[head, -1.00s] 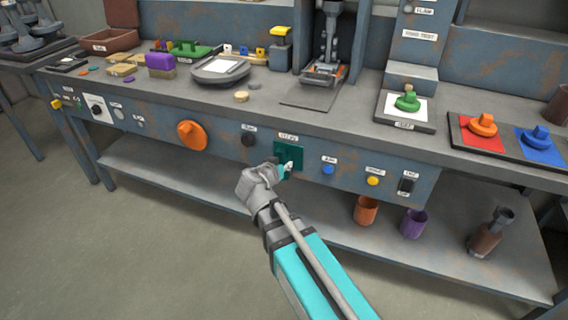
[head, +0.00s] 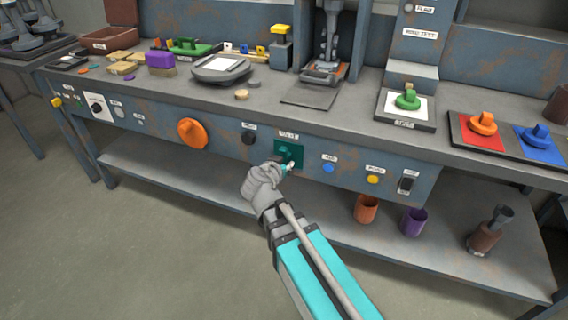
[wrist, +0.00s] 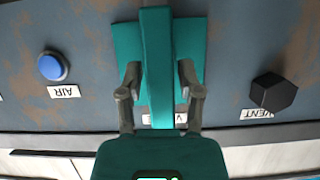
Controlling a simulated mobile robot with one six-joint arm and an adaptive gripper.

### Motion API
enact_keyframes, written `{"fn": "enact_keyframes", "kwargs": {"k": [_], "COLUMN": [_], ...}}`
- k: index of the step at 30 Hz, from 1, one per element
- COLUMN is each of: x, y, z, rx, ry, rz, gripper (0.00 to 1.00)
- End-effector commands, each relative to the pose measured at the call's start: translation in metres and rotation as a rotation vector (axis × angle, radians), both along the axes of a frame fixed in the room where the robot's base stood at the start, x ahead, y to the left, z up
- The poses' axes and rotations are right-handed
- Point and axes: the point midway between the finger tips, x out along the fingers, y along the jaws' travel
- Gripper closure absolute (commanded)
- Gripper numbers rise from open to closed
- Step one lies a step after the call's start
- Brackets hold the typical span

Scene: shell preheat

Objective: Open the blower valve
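The blower valve is a teal square plate (head: 283,144) with a long teal handle on the bench's front panel, under a label. In the wrist view the plate (wrist: 192,35) shows behind the handle (wrist: 157,50), which runs up and down the picture. My gripper (wrist: 159,75) is open, with one grey finger on each side of the handle. The fingers look very near its sides; whether they touch it I cannot tell. In the head view my gripper (head: 289,166) is at the valve's lower front, partly hiding the handle.
A dark vent knob (head: 248,137) sits left of the valve and a blue air button (head: 328,168) right of it. An orange round knob (head: 192,132) is farther left. A yellow button (head: 372,179) is farther right. The bench top's edge runs above the panel.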

Motion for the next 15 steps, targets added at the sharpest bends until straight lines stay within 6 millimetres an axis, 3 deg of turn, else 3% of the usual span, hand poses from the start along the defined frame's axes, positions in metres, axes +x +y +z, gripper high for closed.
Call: {"fn": "enact_keyframes", "kwargs": {"k": [15], "x": [0.0004], "y": [-0.0001], "z": [0.0003], "rx": [-0.002], "ry": [0.0], "rz": [0.001], "gripper": [0.34]}}
